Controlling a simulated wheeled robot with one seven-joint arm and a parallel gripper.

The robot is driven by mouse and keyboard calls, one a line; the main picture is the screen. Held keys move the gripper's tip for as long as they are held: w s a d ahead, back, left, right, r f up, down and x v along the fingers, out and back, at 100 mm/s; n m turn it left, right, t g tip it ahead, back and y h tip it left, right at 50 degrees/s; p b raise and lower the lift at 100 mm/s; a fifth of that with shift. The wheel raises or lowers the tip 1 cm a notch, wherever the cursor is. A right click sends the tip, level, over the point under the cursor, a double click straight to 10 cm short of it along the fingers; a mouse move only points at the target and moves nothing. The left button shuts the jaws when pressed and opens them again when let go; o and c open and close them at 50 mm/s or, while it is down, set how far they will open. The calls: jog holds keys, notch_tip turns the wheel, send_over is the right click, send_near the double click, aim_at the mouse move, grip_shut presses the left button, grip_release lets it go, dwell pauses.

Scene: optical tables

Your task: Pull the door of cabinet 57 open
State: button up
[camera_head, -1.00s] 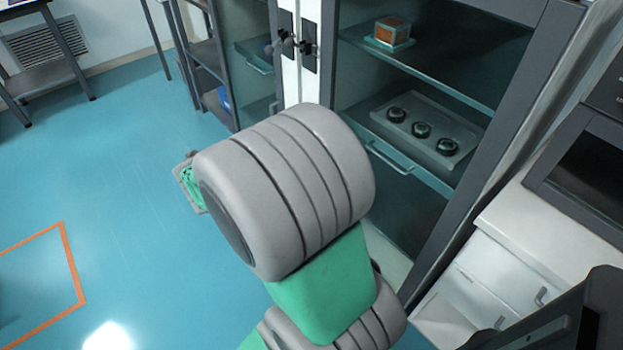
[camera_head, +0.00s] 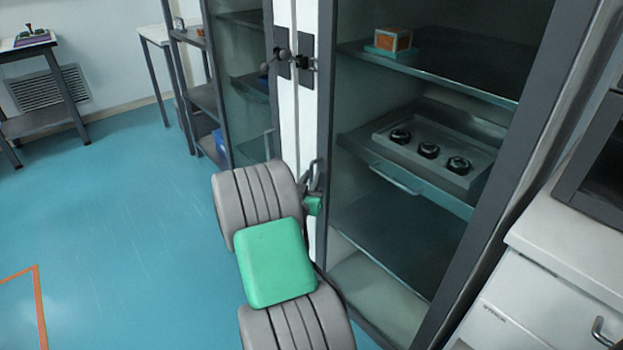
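A tall grey-framed cabinet (camera_head: 325,110) with glass fills the right middle, and a second glass-fronted cabinet (camera_head: 222,75) stands left of it. No number is readable, so I cannot tell which is cabinet 57. Two dark latch handles (camera_head: 306,64) sit side by side on the white and grey uprights between the cabinets; both fronts look closed. My gripper (camera_head: 313,178) shows small and partly hidden behind my grey and green arm, beside the right cabinet's left frame and below the handles. Whether its fingers are open or touch the frame is unclear.
Behind the right glass are an orange box (camera_head: 393,36) and a tray (camera_head: 440,148) with three black round parts. A white drawer unit (camera_head: 540,290) stands close at the right. The blue floor at left is clear, with a side table (camera_head: 30,50) farther back.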

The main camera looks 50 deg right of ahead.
jog(key=shift+c, duration=0.4)
grip_shut()
dwell(1.0)
